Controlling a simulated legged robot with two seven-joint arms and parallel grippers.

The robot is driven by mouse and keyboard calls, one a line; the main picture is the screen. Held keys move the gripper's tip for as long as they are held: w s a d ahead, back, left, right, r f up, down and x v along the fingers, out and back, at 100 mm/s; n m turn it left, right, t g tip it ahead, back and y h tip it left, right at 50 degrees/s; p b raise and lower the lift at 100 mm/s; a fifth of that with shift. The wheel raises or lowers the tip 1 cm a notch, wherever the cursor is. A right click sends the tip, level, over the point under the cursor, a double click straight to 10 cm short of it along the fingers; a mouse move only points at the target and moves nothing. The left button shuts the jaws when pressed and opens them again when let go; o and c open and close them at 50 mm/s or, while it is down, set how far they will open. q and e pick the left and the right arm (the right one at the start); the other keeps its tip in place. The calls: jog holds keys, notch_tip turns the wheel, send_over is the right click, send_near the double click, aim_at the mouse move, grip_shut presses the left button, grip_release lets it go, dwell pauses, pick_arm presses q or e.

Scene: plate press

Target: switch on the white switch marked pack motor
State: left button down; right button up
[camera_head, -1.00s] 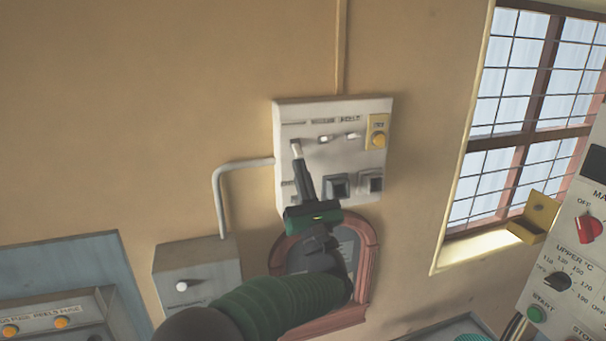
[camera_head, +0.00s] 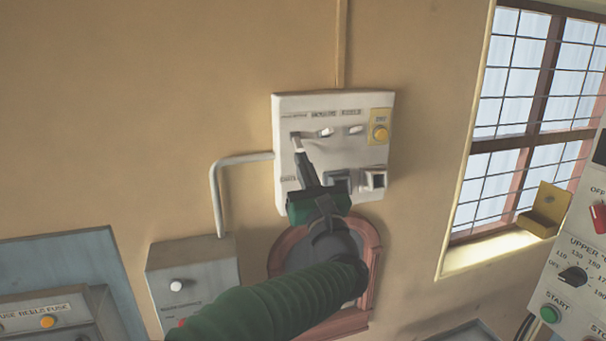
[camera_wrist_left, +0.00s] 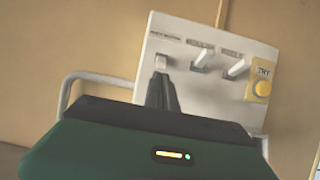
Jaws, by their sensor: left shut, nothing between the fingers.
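The white panel (camera_head: 285,112) on the wall carries a row of white switches. The leftmost switch (camera_head: 296,136) sits under a small label that is too blurred to read surely; it also shows in the wrist view (camera_wrist_left: 161,62). My left gripper (camera_head: 301,154) is shut and empty, with its fingertips just below that switch, at or very near its lower end. I cannot tell whether they touch, nor which way the switch is set. In the wrist view the dark fingers (camera_wrist_left: 160,84) point up at it. My right gripper is not in view.
Two more white switches (camera_head: 325,132) (camera_head: 355,130) stand to the right, then a yellow plate with a round button (camera_head: 380,133). Square dark buttons (camera_head: 374,180) sit lower. A grey box (camera_head: 195,265) with a conduit is lower left; a barred window (camera_head: 530,110) is at right.

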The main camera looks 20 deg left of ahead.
aim_at(301, 148)
pick_arm(q)
jog(key=r+g+h, duration=0.1)
jog(key=s+r+g+h+p, duration=0.1)
jog(key=r+g, duration=0.1)
jog(key=d+r+g+h+p, duration=0.1)
jog(key=shift+s+r, duration=0.3)
jog(key=shift+s, duration=0.05)
jog(key=shift+f+b, duration=0.3)
jog(key=shift+f, duration=0.15)
jog(key=shift+w, duration=0.1)
jog(key=shift+f, duration=0.1)
jog(key=shift+a+g, duration=0.1)
jog(key=shift+g, duration=0.2)
